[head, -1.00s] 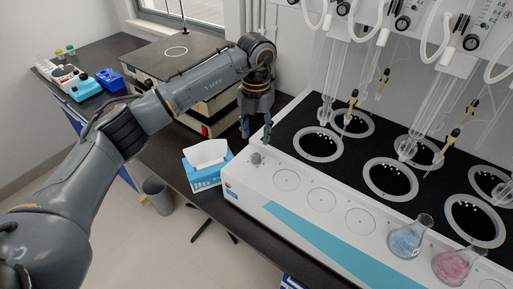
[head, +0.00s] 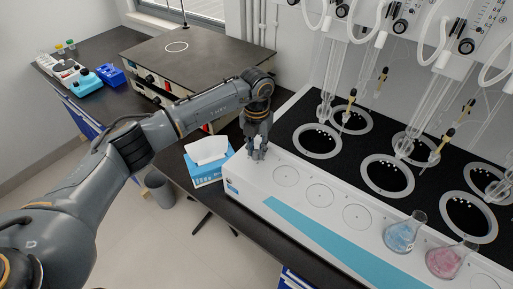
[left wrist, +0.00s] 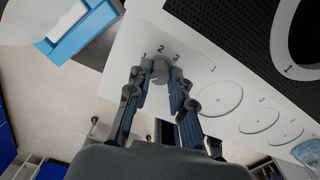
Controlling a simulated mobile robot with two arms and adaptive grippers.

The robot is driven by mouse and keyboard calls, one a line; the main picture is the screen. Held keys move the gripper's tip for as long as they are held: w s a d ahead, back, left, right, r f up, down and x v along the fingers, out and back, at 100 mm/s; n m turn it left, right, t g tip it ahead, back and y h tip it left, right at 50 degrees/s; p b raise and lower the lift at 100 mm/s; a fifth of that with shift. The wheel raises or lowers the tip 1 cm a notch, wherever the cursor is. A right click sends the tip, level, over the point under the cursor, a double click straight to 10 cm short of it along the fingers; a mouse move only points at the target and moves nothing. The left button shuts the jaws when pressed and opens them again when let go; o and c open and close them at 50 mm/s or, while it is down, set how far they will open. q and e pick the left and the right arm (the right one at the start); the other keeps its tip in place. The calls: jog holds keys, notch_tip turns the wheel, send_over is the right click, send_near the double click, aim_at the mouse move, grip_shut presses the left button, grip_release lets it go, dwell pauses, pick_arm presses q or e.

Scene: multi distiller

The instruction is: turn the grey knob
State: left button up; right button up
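The grey knob (left wrist: 160,72) stands on the near left end of the white distiller's top panel, with the printed numbers 1, 2 and 3 around it in the left wrist view. My left gripper (head: 257,155) points down at that end of the panel. In the head view the fingers mostly hide the knob. My right gripper is in neither view.
A blue tissue box (head: 207,163) stands just left of the distiller (head: 285,207). Flasks with blue liquid (head: 402,236) and pink liquid (head: 445,262) stand on its panel to the right. Glass tubes hang over the black top behind. A hotplate (head: 176,60) is at the back left.

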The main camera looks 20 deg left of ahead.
pick_arm(q)
grip_shut()
